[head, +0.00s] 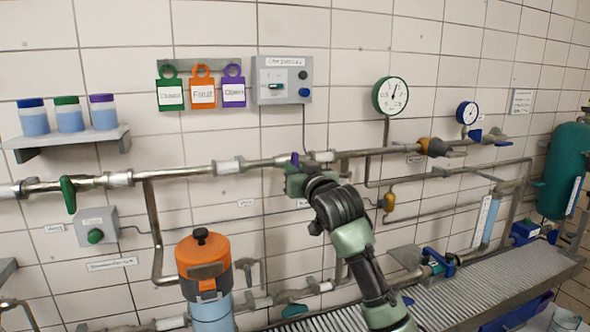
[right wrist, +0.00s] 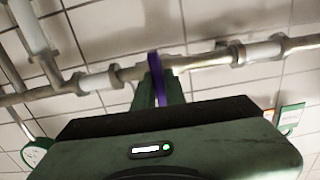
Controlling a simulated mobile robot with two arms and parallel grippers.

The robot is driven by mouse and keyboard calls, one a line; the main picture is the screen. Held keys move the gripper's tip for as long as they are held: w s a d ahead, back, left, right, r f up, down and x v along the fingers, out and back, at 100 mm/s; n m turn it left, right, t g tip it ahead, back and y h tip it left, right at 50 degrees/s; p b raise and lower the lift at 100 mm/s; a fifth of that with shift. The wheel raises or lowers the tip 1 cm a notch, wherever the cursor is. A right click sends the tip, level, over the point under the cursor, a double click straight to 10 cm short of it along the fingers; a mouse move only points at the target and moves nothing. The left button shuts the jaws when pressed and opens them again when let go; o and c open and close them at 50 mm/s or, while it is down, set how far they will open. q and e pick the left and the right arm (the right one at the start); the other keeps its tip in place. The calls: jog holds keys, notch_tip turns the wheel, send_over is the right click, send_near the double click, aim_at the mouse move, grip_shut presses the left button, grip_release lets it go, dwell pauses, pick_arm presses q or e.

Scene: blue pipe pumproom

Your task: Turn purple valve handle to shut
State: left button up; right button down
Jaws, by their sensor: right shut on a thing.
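The purple valve handle (head: 294,158) shows as a small purple tip on the upper pipe (head: 265,163), just above my right gripper (head: 296,180). In the right wrist view the purple handle (right wrist: 156,78) stands across the pipe (right wrist: 205,60), with the green fingers of my right gripper (right wrist: 160,92) at it. My right gripper is shut on the handle. Most of the handle and the valve body are hidden behind the gripper in the head view. My left gripper is not in view.
A green valve handle (head: 68,195) hangs from the same pipe at the left. An orange-topped canister (head: 203,262) stands below the pipe. A grey control box (head: 284,80) and colored tags (head: 202,88) are on the wall above. A grated walkway (head: 440,293) lies at lower right.

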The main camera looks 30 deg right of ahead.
dwell(0.3)
jog(key=c, duration=1.5)
grip_release()
jog(key=b+v, duration=0.2)
jog(key=v, duration=0.5)
jog(key=shift+s+a+b, duration=0.1)
jog(key=shift+s+b, duration=0.2)
jog(key=shift+s, duration=0.1)
jog(key=shift+f, duration=0.1)
